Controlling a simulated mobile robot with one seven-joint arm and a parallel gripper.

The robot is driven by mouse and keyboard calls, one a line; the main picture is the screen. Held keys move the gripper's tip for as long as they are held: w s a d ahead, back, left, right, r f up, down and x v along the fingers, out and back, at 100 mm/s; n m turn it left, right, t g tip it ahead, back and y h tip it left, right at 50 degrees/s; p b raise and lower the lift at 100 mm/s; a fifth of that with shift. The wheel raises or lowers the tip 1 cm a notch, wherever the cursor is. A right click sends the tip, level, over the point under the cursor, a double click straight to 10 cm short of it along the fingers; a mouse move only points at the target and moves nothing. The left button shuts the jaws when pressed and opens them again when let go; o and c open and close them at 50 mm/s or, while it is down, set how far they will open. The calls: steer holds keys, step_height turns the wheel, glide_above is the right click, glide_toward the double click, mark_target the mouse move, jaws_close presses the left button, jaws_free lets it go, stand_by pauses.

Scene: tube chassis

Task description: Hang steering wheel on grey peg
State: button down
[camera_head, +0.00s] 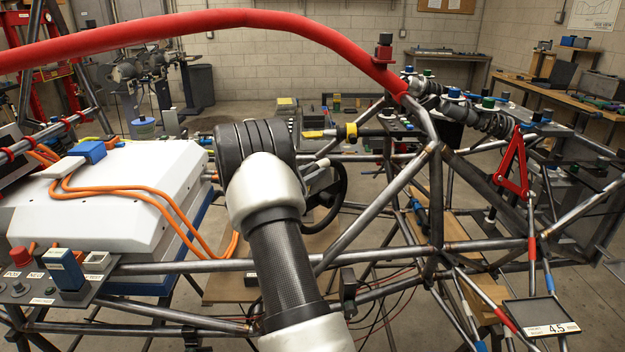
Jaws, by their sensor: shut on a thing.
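The black steering wheel (342,190) shows just right of my arm's wrist, behind the chassis tubes. Its right and lower rim are visible, and its left part is hidden by my arm. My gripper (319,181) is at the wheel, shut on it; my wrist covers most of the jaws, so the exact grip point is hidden. I cannot pick out the grey peg with certainty among the grey tubes.
The tube chassis (375,216) surrounds my arm. A thick red tube (200,22) arches above. A white battery box (105,215) with orange cables is at left. A small tray labelled 4.5 (540,312) is at lower right. Workbenches (560,94) stand behind.

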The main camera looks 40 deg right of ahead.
steer(key=shift+f, duration=0.8)
steer(key=shift+f+b, duration=0.2)
steer(key=shift+b, duration=0.1)
steer(key=c, duration=1.5)
jaws_free()
steer(key=shift+f, duration=0.1)
steer(key=shift+c, duration=0.2)
